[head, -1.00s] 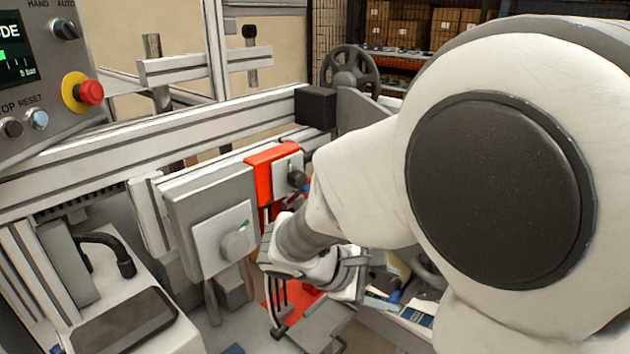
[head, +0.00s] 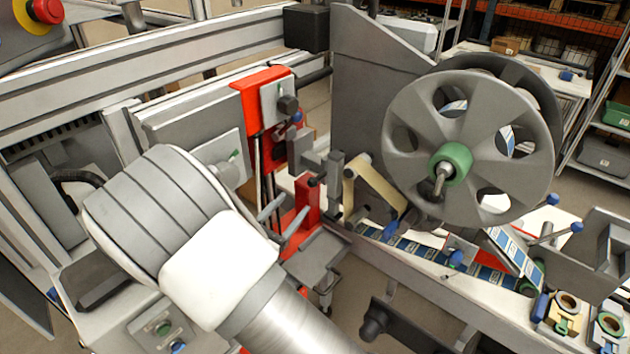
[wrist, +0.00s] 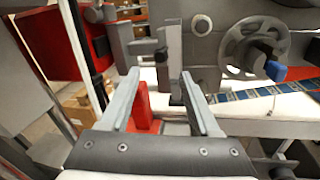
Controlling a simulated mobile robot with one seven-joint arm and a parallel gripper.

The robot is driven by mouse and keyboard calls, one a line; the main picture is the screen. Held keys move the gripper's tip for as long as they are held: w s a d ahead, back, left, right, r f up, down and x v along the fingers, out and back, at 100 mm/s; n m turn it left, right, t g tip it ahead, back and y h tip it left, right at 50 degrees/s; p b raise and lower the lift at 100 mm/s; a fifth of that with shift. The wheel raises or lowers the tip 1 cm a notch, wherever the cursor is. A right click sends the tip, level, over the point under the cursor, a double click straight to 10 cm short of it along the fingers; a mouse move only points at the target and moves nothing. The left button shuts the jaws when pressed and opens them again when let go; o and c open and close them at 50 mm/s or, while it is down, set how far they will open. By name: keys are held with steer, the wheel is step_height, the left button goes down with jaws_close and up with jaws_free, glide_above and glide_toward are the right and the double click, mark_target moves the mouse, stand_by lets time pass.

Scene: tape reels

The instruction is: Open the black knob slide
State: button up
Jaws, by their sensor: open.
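The black knob (head: 288,104) sits on a pale plate on the red slide housing (head: 262,78), mounted on the rail left of the big reel. My gripper (head: 296,203) is open and empty, below the black knob and apart from it. In the wrist view my gripper's two fingers (wrist: 159,75) point forward with a clear gap between them. A red panel (wrist: 75,45) shows at the upper left there; I cannot tell the black knob for sure in that view.
A large grey reel (head: 405,120) with a green hub stands at right. A red post (head: 307,200) and metal brackets are close to my fingers. A blue label strip (head: 420,255) runs below the reel.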

mark_target(310, 186)
steer(key=p+x, duration=0.1)
steer(key=x, duration=0.9)
steer(key=shift+w+d, duration=0.25)
steer(key=shift+d, duration=0.05)
jaws_close()
stand_by(0.9)
